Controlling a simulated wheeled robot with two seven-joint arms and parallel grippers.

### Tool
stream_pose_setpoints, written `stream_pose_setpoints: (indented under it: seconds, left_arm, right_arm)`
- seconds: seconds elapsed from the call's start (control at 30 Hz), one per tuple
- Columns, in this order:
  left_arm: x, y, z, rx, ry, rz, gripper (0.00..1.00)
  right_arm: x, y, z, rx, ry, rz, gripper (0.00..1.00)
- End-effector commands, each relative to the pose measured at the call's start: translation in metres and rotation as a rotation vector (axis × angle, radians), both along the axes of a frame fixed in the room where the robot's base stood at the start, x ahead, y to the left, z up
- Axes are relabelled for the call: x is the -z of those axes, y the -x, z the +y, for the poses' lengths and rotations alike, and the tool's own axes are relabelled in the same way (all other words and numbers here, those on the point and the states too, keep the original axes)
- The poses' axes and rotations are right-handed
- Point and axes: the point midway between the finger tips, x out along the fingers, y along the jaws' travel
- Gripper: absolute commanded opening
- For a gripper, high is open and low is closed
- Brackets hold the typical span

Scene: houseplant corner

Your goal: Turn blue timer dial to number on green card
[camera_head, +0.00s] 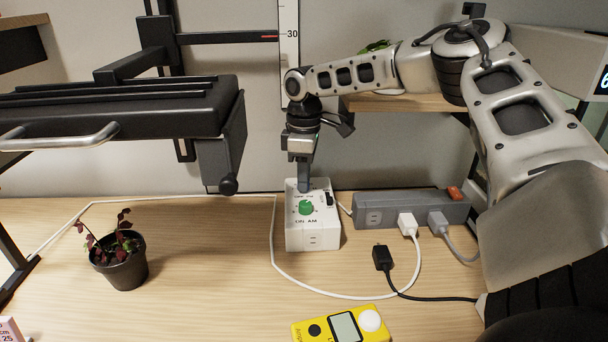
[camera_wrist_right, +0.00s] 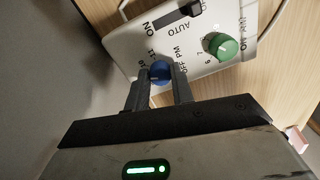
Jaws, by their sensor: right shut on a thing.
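A white timer box (camera_head: 313,238) stands on the wooden table, with a green dial (camera_head: 306,208) on its face and a slide switch beside it. My right gripper (camera_head: 304,186) points down at the box's far part and hides the blue dial in the head view. In the right wrist view the blue dial (camera_wrist_right: 159,71) sits between the two fingertips of my right gripper (camera_wrist_right: 160,77), which is shut on it. Print around it includes "11" and "OFF PM"; its pointer is not clear. No green card can be made out. My left gripper is out of view.
A grey power strip (camera_head: 410,208) with plugs lies right of the timer. A white cable loops around the timer. A black plug (camera_head: 382,258) and a yellow meter (camera_head: 342,325) lie in front.

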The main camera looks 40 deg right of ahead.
Motion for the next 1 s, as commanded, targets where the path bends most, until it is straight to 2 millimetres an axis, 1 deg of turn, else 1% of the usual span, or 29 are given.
stream_pose_setpoints:
  seconds: [0.03,0.1,0.5,0.63,0.77,1.0]
  left_arm:
    - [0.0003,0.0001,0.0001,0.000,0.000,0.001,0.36]
    - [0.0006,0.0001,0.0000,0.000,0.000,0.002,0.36]
    - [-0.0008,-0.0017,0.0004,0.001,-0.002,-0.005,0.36]
    - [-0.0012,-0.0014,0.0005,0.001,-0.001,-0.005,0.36]
    - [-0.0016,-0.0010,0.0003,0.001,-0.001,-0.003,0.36]
    - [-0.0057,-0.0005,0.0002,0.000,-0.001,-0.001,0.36]
  right_arm:
    - [-0.0014,-0.0010,-0.0001,0.001,0.000,-0.004,0.29]
    - [-0.0014,-0.0009,0.0000,0.001,0.000,-0.004,0.46]
    - [-0.0003,-0.0002,0.0000,0.004,0.000,-0.001,0.46]
    - [-0.0004,0.0000,0.0000,0.050,0.000,-0.001,0.46]
    - [-0.0008,0.0002,0.0001,0.178,0.000,-0.002,0.46]
    - [-0.0016,0.0011,0.0004,0.547,0.000,0.000,0.46]
